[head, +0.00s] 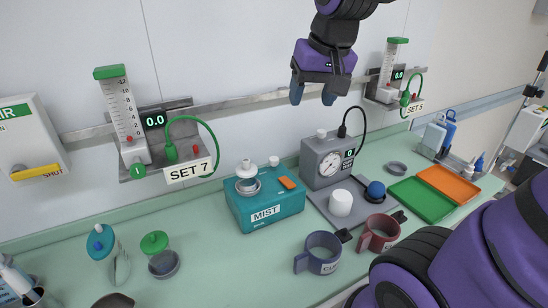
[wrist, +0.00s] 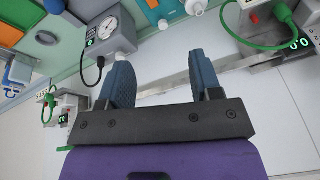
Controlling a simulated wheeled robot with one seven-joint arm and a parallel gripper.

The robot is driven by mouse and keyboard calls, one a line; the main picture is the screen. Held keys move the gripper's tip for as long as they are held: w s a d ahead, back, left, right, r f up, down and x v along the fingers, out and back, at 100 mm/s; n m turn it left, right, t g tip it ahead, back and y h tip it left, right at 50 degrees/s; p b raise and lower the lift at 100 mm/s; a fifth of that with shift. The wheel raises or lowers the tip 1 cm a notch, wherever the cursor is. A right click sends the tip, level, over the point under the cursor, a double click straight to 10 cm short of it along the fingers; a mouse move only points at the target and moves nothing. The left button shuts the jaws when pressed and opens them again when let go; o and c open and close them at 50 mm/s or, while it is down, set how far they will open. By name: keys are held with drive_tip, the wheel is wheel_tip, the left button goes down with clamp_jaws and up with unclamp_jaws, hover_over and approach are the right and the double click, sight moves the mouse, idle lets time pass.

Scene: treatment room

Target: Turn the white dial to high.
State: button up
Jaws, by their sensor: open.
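My gripper (head: 312,92) is open and empty, high in front of the wall, above the grey box. Its two blue fingers also show apart in the wrist view (wrist: 162,80). The grey box (head: 313,182) has a round white-faced gauge (head: 331,163), a small display and a white knob (head: 321,133) on top. The teal MIST box (head: 262,212) carries a white cap (head: 246,169), a small white knob (head: 274,161) and an orange part (head: 287,183). I cannot tell which is the white dial, and no "high" mark is readable. The gauge also shows in the wrist view (wrist: 108,27).
Wall sets SET 7 (head: 187,171) and SET 5 (head: 416,107) with green hoses flank the gripper along a metal rail. The counter front has free room.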

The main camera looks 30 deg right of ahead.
drive_tip(key=w+d+f+m+g, duration=0.1)
drive_tip(key=w+f+m, duration=0.15)
drive_tip(key=w, duration=0.35)
drive_tip(key=w+d+f+m+g, duration=0.1)
drive_tip(key=w+f, duration=0.3)
drive_tip(key=w, duration=0.2)
drive_tip(key=m+g, duration=0.2)
drive_tip(key=m, duration=0.1)
hover_over(274, 158)
wheel_tip(274, 158, down, 11)
drive_tip(key=shift+n, duration=0.25)
wheel_tip(274, 158, down, 10)
drive_tip(key=shift+s+f, duration=0.1)
drive_tip(key=shift+f, duration=0.15)
drive_tip(key=c, duration=0.9)
